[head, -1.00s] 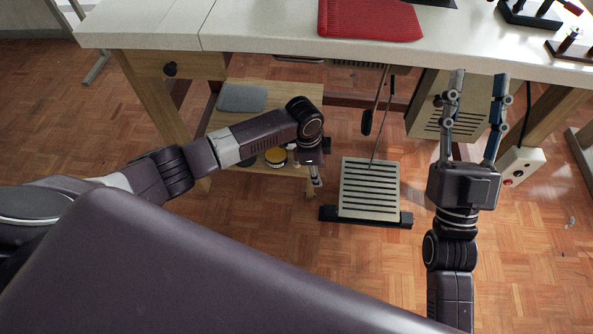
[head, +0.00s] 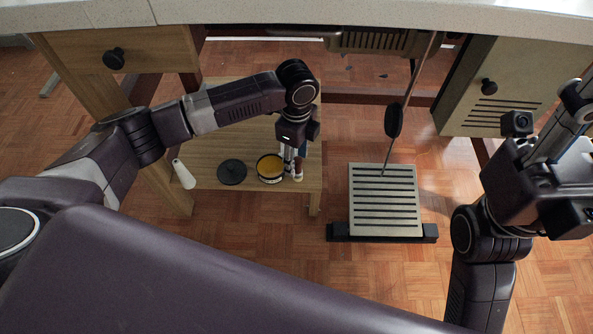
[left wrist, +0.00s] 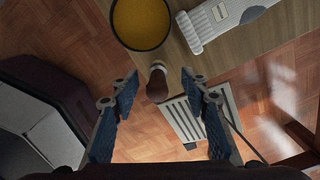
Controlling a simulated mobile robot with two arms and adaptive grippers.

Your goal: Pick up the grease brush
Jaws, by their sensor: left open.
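A small brown thing with a pale end, which looks like the grease brush (left wrist: 157,82), shows in the left wrist view at the shelf edge beside the tin. In the head view it (head: 298,173) is partly hidden by my left gripper (head: 290,160). My left gripper is open, pointing down over the shelf, with the brown thing in view between its fingertips. I cannot tell how far below them it lies. My right gripper (head: 563,115) is at the right edge of the head view, its fingertips cut off.
The wooden shelf (head: 210,125) holds an open tin of orange grease (head: 270,168), a black lid (head: 232,172) and a white bottle (head: 183,174). A slatted pedal (head: 385,200) stands to the right on the floor. The table edge (head: 400,18) overhangs the shelf.

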